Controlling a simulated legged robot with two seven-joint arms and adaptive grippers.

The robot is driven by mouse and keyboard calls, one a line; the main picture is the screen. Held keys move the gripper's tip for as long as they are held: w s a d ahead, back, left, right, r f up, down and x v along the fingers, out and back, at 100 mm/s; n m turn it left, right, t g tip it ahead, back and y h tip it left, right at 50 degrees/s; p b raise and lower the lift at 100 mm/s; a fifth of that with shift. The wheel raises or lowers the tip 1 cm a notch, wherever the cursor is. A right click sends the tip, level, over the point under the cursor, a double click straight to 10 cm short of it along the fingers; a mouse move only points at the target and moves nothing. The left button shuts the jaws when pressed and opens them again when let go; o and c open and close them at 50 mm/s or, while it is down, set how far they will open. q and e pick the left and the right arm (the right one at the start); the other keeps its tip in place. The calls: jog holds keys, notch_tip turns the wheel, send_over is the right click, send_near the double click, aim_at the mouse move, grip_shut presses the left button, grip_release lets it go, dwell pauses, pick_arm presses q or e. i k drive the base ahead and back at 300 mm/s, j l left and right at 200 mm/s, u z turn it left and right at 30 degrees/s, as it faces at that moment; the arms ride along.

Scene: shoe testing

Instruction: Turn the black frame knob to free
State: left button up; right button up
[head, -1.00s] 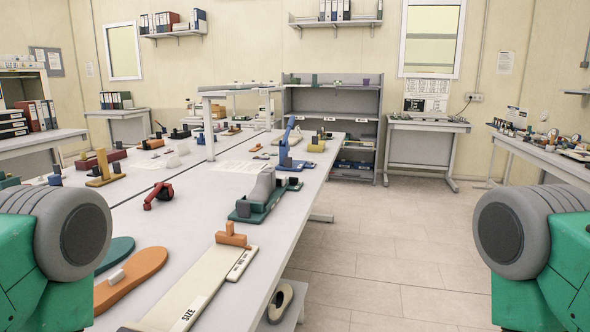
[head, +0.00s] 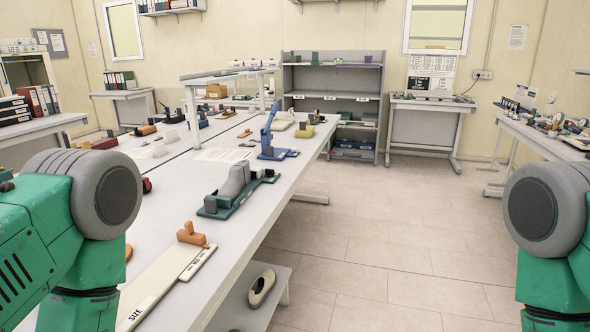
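I cannot make out a black frame knob at this size. A green-based device with a grey foot form (head: 232,188) stands on the long white table (head: 222,232). A blue device with an upright arm (head: 270,142) stands farther back on the same table. A white raised frame (head: 217,77) stands toward the table's far end. Green and grey parts of my arms show at the left and right edges. Neither gripper is in view.
A size board with an orange block (head: 192,236) lies near the table's front. A shoe (head: 262,286) rests on a low shelf beneath. Open tiled floor (head: 390,230) lies right of the table, toward a grey shelf unit (head: 334,88) and a right-hand bench (head: 552,141).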

aim_at(270, 172)
jog(key=i+l+z, duration=0.15)
jog(key=i+l, duration=0.55)
jog(key=i+j+z, duration=0.15)
jog(key=i, duration=0.75)
